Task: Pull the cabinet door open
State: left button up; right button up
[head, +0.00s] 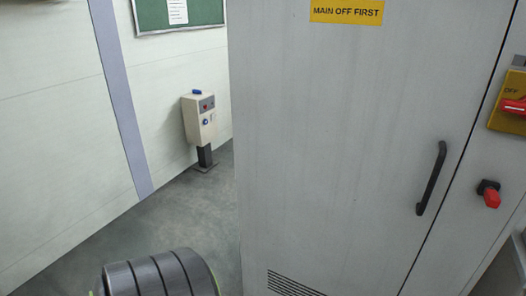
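The grey cabinet door (330,150) fills the middle of the head view and looks shut. A thin dark seam runs down its right side. A black bar handle (431,178) stands upright, slightly slanted in the picture, near that seam. A yellow "MAIN OFF FIRST" label (346,12) is near the top of the door, and a slotted vent (293,284) is low down. Neither gripper shows, and nothing visible touches the handle.
Right of the seam are a red switch on a yellow plate (508,122) and a red knob (491,198), close to the handle. A control pedestal (199,120) stands by the white wall (60,130). Grey floor (190,215) is open left of the cabinet. A green board (150,15) hangs above.

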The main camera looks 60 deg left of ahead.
aim_at(353, 121)
jog(key=u, duration=1.5)
